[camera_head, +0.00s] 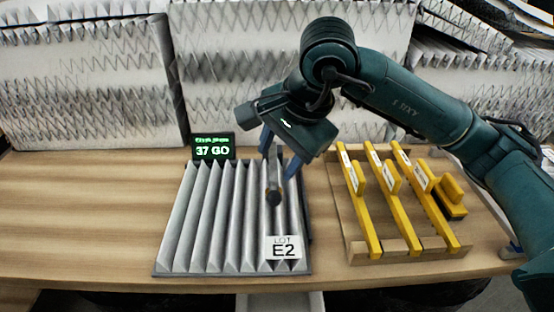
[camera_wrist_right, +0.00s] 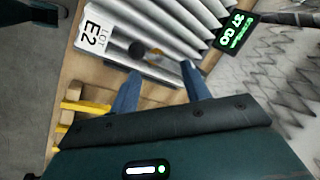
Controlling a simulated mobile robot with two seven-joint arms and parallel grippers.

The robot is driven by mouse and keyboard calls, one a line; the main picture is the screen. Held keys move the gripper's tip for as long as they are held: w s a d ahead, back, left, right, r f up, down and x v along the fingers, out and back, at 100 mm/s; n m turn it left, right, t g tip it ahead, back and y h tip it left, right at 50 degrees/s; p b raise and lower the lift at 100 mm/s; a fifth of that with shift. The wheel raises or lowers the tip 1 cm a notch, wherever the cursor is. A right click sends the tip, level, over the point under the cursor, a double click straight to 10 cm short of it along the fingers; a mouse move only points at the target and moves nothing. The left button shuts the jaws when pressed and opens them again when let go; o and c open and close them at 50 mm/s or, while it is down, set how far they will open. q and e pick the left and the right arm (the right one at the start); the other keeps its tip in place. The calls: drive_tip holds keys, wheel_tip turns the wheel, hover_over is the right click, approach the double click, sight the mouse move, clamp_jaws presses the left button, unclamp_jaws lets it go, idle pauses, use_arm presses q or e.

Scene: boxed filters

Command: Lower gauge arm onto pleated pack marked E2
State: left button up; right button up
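The grey pleated pack (camera_head: 205,220) lies on the wooden table with a white label (camera_head: 283,247) reading LOT E2 at its near right corner. The gauge arm (camera_head: 273,190), with a dark round tip, is over the pack's right part. In the right wrist view the gauge arm's dark tip (camera_wrist_right: 136,50) shows beside a brass-coloured part. I cannot tell if the tip touches the pleats. My right gripper (camera_head: 278,164) is above the pack near the gauge arm. Its blue fingers (camera_wrist_right: 161,70) are apart with nothing clearly between them. My left gripper is out of view.
A small display (camera_head: 212,147) reading 37 GO in green stands behind the pack. A wooden rack (camera_head: 345,215) with several yellow gauges (camera_head: 412,205) stands at the right. Large pleated filters (camera_head: 90,85) line the back. The table's left part (camera_head: 80,210) is clear.

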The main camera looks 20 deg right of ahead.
drive_tip(key=v, duration=1.1)
drive_tip(key=shift+b, duration=0.35)
drive_tip(key=shift+s, duration=0.1)
